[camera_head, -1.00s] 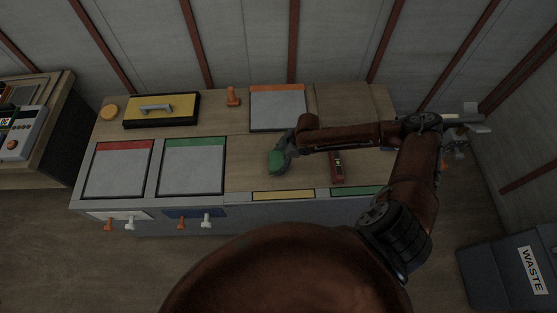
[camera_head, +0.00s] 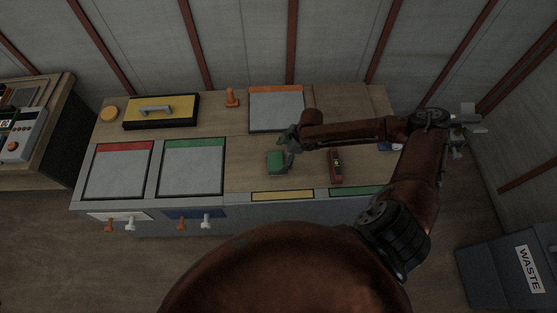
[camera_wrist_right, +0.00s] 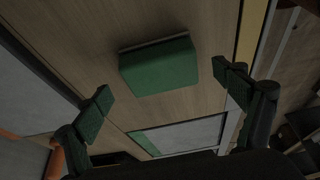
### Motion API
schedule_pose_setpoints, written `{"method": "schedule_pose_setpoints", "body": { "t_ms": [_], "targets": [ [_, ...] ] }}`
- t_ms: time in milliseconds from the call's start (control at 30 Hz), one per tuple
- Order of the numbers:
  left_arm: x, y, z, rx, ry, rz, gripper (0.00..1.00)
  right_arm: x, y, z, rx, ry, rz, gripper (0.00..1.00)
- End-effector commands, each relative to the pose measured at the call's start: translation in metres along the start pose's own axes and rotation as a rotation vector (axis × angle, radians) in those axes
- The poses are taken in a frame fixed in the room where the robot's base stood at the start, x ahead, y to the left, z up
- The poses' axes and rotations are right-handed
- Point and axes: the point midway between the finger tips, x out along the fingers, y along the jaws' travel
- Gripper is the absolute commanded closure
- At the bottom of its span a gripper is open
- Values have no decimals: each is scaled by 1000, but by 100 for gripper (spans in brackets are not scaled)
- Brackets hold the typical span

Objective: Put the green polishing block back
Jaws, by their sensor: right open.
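The green polishing block (camera_head: 276,163) lies on the bare wood of the bench top, right of the panel with the green strip (camera_head: 192,170). My right gripper (camera_head: 288,146) is open and empty at the block's upper right in the head view. In the right wrist view the block (camera_wrist_right: 160,67) lies on the wood beyond the spread fingertips (camera_wrist_right: 165,98), apart from both fingers. A thin grey edge shows along one side of the block. The green-strip panel (camera_wrist_right: 185,136) also shows there. My left gripper is not in view.
A red tool (camera_head: 336,167) lies right of the block, below my forearm. An orange-strip panel (camera_head: 277,110), an orange peg (camera_head: 232,97) and a yellow board with a handle (camera_head: 161,110) are at the back. A red-strip panel (camera_head: 118,172) is at left. A waste bin (camera_head: 510,272) stands at lower right.

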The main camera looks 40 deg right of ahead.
Motion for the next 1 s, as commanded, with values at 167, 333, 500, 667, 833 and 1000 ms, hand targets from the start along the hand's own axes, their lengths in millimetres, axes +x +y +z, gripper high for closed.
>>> {"method": "schedule_pose_setpoints", "body": {
  "t_ms": [167, 333, 500, 667, 833, 1000],
  "targets": [
    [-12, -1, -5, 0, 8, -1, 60, -44, 0, -1, -2, -1, 2, 11],
    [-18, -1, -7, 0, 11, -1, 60, -71, 1, 0, -1, -1, 2, 11],
    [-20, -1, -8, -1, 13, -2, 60, -84, 0, 0, -2, -1, 0, 11],
    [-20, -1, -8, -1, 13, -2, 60, -86, 0, 0, -1, 0, -1, 11],
    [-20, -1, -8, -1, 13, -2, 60, -85, 0, 0, -1, 0, -1, 11],
    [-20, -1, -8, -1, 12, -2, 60, -85, 0, 0, -1, 0, 0, 11]
  ]
}}
